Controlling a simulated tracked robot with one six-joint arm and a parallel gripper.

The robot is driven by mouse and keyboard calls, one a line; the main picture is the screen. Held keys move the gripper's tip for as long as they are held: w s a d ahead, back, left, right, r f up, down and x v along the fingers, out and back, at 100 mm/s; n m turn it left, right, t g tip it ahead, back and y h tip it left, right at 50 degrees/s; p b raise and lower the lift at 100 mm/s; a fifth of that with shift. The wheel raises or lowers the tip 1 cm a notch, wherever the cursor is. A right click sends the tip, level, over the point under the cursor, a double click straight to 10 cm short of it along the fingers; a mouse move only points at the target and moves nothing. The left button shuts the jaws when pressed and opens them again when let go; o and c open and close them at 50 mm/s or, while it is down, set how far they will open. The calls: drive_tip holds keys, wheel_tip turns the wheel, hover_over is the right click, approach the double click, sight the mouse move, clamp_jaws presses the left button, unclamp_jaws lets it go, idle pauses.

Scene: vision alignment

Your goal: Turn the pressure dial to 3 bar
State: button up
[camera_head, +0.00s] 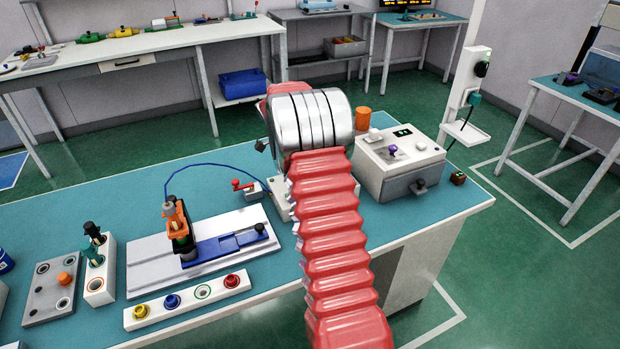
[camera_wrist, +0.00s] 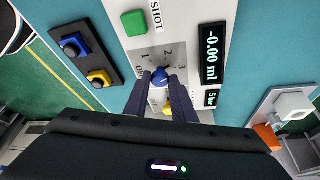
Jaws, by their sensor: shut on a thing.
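In the wrist view, the white control panel (camera_wrist: 200,20) carries a dial scale (camera_wrist: 143,60) marked with numbers including 1, 2 and 3. A small blue knob (camera_wrist: 160,75) sits at its middle. My gripper (camera_wrist: 163,86) has its two dark fingers shut on this knob. The fingers hide part of the scale, so I cannot tell the exact pointer setting. A display (camera_wrist: 211,53) reads -0.00 ml. A smaller display (camera_wrist: 210,98) below it is hard to read, ending in "bar". In the head view, my red arm and silver joint hide the gripper and dial.
In the wrist view, a green button (camera_wrist: 134,22) and a yellow knob (camera_wrist: 168,106) are close by. A dark box (camera_wrist: 84,50) with blue and yellow buttons lies left. In the head view, a white box (camera_head: 415,160) and orange cup (camera_head: 362,118) stand right of my arm.

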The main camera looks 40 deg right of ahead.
drive_tip(key=m, duration=0.1)
drive_tip(key=m+y, duration=0.1)
drive_tip(key=m, duration=0.1)
drive_tip(key=m+g, duration=0.1)
drive_tip(key=m, duration=0.1)
drive_tip(key=shift+w+y, duration=0.3)
drive_tip(key=shift+w, duration=0.05)
drive_tip(key=shift+d, duration=0.1)
drive_tip(key=o, duration=1.1)
drive_tip(key=shift+s, duration=0.1)
drive_tip(key=shift+c, duration=0.2)
drive_tip(key=v, duration=1.3)
drive_tip(key=shift+w+r, duration=0.25)
drive_tip(key=shift+r, duration=0.05)
